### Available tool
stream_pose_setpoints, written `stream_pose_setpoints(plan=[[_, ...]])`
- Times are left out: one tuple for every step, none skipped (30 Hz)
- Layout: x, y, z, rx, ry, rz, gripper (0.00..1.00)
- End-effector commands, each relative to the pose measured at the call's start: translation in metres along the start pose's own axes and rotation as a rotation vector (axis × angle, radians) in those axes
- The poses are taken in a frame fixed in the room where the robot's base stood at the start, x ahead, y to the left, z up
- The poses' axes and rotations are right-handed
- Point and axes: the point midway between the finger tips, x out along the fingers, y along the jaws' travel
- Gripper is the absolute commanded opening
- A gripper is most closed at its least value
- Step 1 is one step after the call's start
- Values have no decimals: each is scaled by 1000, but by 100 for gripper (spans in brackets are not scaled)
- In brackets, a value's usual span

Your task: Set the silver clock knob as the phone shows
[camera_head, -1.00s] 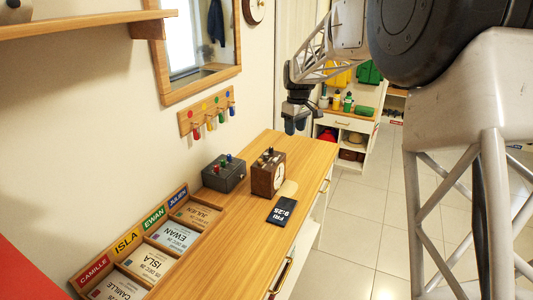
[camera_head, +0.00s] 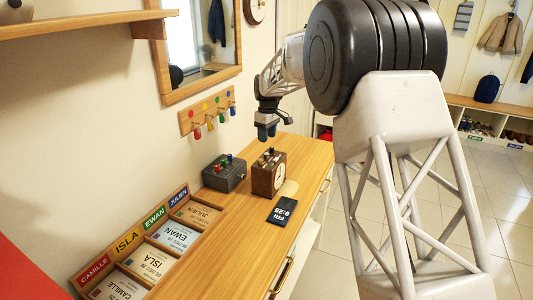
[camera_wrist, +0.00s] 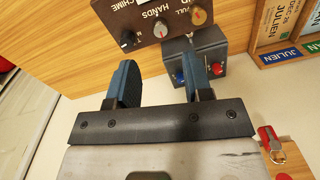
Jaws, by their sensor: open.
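The brown wooden clock (camera_head: 262,181) stands on the wooden cabinet top, with its pale dial (camera_head: 279,176) turned to the right and too small to read. Its top panel shows in the wrist view (camera_wrist: 178,22). The phone (camera_head: 282,210) lies flat in front of the clock and reads FRI 9:25. My gripper (camera_head: 267,131) is open and empty above the clock; its fingers (camera_wrist: 160,80) point toward the panel, apart from the knobs.
A dark grey box (camera_head: 224,174) with red, blue and green knobs stands left of the clock. Named card trays (camera_head: 150,237) line the wall side. A peg rack (camera_head: 206,112) hangs on the wall behind. The cabinet top (camera_head: 240,232) left of the phone is clear.

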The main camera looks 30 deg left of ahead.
Motion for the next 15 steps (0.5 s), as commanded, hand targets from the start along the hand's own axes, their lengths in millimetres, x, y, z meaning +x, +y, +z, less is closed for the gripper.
stream_pose_setpoints(plan=[[1,0,0,0,0,0,46],[2,0,0,0,-1,0,46],[4,0,0,0,-1,-1,46],[5,0,0,0,-1,-1,46],[7,0,0,0,-1,-1,46],[10,0,0,0,-1,-1,46],[12,0,0,0,-1,-1,46],[15,0,0,0,-1,0,46],[19,0,0,0,-1,-1,46],[22,0,0,0,-1,-1,46],[25,0,0,0,-1,-1,46],[30,0,0,0,-1,-1,46],[34,0,0,0,-1,-1,46],[37,0,0,0,-1,-1,46],[42,0,0,0,-1,-1,46]])
